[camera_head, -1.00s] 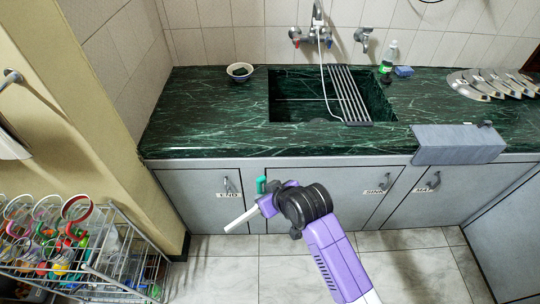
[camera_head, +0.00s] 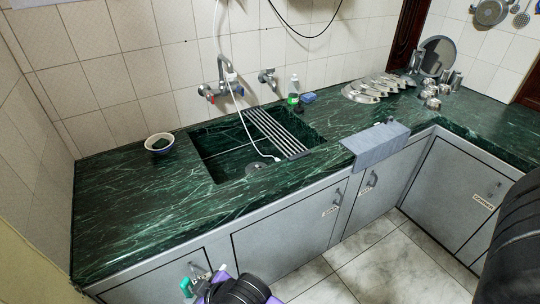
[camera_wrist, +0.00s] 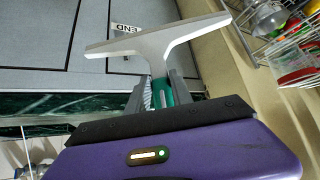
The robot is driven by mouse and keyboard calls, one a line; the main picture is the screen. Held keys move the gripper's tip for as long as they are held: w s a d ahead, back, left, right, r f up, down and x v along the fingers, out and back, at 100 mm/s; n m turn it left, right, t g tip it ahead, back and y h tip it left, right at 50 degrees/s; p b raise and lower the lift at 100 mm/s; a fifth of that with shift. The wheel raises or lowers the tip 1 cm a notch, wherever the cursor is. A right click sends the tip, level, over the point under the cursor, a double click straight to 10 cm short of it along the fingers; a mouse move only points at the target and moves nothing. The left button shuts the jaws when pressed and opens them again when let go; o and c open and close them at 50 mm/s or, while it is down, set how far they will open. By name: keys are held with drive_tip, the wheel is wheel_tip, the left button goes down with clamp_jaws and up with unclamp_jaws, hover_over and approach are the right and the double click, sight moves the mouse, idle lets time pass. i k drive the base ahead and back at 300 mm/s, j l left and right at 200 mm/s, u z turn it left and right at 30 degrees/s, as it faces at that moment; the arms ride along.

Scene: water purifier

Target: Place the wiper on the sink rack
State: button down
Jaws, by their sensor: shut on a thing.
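The wiper has a pale grey-white T-shaped head and a green handle part. In the wrist view the wiper (camera_wrist: 150,45) is held between the fingers of my gripper (camera_wrist: 160,93), with its head beyond them. In the head view my gripper (camera_head: 203,284) is at the bottom edge, in front of the cabinets and below the counter top. The green part of the wiper (camera_head: 186,286) shows there; the rest is mostly cut off. The sink rack (camera_head: 275,132), a row of metal bars, lies across the right part of the sink.
The sink (camera_head: 215,150) is set in the dark green counter (camera_head: 130,205). A bowl (camera_head: 159,143) stands to its left. A bottle (camera_head: 293,90) and blue sponge (camera_head: 308,98) stand behind the rack. A grey cloth (camera_head: 375,143) hangs over the front edge.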

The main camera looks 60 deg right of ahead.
sight(274, 130)
drive_tip(key=z, duration=1.45)
drive_tip(key=j, duration=0.1)
